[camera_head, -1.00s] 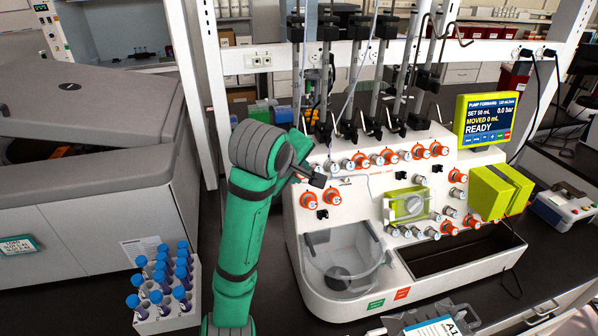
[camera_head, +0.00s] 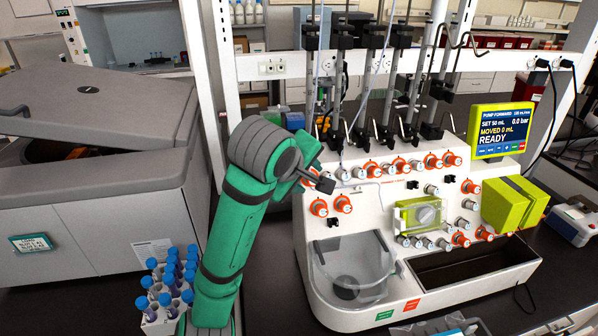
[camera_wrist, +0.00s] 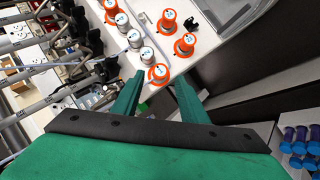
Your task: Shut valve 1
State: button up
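The white cell processor (camera_head: 375,230) carries several round valve knobs, some with orange collars and some plain. Their labels are too small for me to tell which is valve 1. My gripper (camera_wrist: 158,96) is open and empty. In the wrist view, an orange-collared knob (camera_wrist: 160,76) at the end of the upper row lies ahead of and between the fingers, apart from them. Plain knobs (camera_wrist: 146,54) continue the row. Two more orange knobs, including one (camera_wrist: 185,44), sit beside it. In the head view, my gripper (camera_head: 322,182) partly hides the row's left end.
A pump screen (camera_head: 500,130) reads READY. A clear bowl (camera_head: 352,265) sits low on the processor's front. Metal poles (camera_head: 388,90) rise behind the knobs. A rack of blue-capped tubes (camera_head: 165,290) stands at the lower left, close to my arm. A grey machine (camera_head: 90,150) is at left.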

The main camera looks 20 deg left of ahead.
jog(key=v, duration=0.7)
dwell(0.4)
